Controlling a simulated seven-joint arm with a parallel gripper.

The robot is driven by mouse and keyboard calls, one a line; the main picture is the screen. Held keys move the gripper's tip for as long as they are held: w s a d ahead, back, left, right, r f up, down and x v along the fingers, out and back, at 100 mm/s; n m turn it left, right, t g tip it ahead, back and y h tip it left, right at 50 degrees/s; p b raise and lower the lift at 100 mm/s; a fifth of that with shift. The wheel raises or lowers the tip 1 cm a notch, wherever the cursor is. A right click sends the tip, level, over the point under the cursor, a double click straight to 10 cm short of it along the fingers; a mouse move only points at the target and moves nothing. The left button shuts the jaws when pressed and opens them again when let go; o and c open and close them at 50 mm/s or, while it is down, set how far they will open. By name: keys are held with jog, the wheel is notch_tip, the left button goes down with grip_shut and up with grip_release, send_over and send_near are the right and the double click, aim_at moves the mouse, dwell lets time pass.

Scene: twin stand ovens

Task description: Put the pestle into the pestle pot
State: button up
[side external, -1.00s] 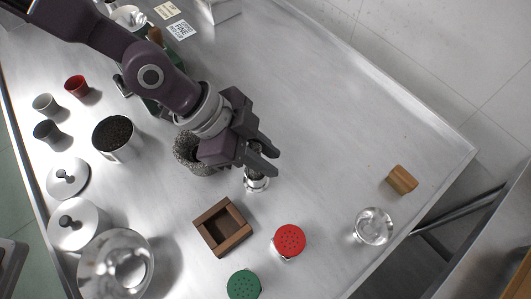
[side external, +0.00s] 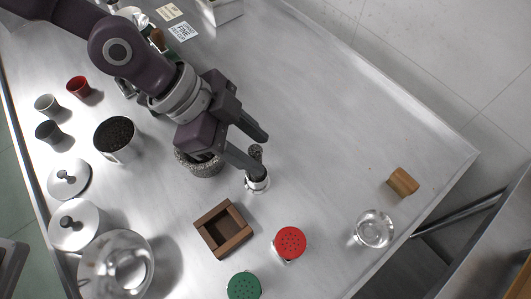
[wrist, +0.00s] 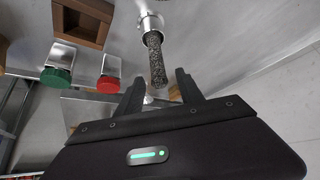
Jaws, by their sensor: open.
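The pestle (side external: 256,154) is a dark speckled stone rod. It stands in the small shiny metal pestle pot (side external: 257,182), its lower end inside and its upper part sticking out. In the wrist view the pestle (wrist: 156,62) rises from the pot's mouth (wrist: 150,24) towards my gripper. My gripper (side external: 266,155) is open, with a finger on either side of the pestle's upper part in the side view. In the wrist view my gripper (wrist: 160,82) shows a clear gap between its fingers and nothing clamped in it.
A grey stone mortar (side external: 203,168) sits partly under my gripper. A wooden box (side external: 240,237), a red-topped shaker (side external: 290,242) and a green-topped one (side external: 244,286) stand in front. A glass bowl (side external: 374,229) and wooden block (side external: 403,182) are right. The table's upper right is clear.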

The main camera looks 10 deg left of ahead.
jog(key=v, duration=0.7)
jog(key=shift+a+r, duration=0.2)
jog(key=shift+r, duration=0.1)
jog(key=s+a+r+n+t+y, duration=0.1)
jog(key=a+r+n+y, duration=0.15)
jog(key=a, duration=0.45)
jog(key=a+r+n+t+y, duration=0.2)
jog(key=a+n, duration=0.1)
jog(key=a, duration=0.5)
jog(key=s+a+r+n+t+y, duration=0.1)
jog(key=a+r+n+y, duration=0.15)
jog(key=a, duration=0.45)
jog(key=s+a+r+n+t, duration=0.1)
jog(key=s+a+r+n, duration=0.2)
jog(key=s+a+n, duration=0.7)
jog(key=shift+s+r+t, duration=0.15)
jog(key=shift+r+t, duration=0.15)
jog(key=shift+r, duration=0.05)
